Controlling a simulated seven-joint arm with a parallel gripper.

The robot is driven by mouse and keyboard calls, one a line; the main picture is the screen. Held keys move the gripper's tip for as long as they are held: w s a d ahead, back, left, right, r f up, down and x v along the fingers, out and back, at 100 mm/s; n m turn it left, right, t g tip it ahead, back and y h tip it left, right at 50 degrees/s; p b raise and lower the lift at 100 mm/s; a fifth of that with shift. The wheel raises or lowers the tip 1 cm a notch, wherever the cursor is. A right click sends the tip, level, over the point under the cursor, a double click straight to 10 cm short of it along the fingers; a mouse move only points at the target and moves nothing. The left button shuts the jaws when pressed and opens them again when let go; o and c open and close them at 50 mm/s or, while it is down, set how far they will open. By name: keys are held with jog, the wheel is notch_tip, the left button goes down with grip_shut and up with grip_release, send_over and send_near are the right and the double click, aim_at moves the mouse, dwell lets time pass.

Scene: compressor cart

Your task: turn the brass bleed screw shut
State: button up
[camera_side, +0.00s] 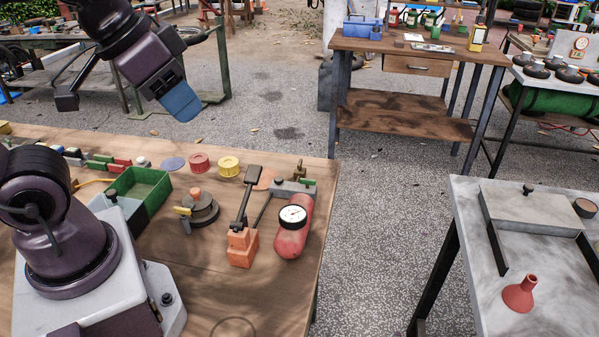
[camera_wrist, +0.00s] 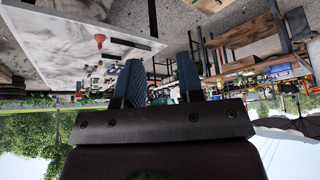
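I cannot make out the brass bleed screw for certain. A small red tank (camera_side: 291,243) with a round white gauge (camera_side: 292,216) lies near the right edge of the wooden table. Left of it is a round dark fitting (camera_side: 203,212) with a small yellow lever (camera_side: 182,211) and an orange knob on top. My gripper (camera_side: 182,106) is high above the far side of the table, well away from these things. In the wrist view the blue fingers of my gripper (camera_wrist: 158,78) stand wide apart with nothing between them.
Orange blocks (camera_side: 243,250) with a dark upright bar stand left of the tank. A green bin (camera_side: 138,192), a red roll (camera_side: 199,163) and a yellow roll (camera_side: 229,167) are farther left. A metal table with a red funnel (camera_side: 519,294) stands at right. The wooden table's near middle is clear.

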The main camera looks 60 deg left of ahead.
notch_tip(320, 180, down, 3)
jog(key=w+a+g, duration=0.2)
jog(key=w, duration=0.1)
jog(key=n+y, duration=0.3)
jog(key=n, duration=0.6)
send_near(300, 162)
jog(key=x, duration=0.8)
jog(key=shift+w+a+f, duration=0.1)
jog(key=shift+w+f, duration=0.05)
jog(key=shift+f, duration=0.1)
grip_shut()
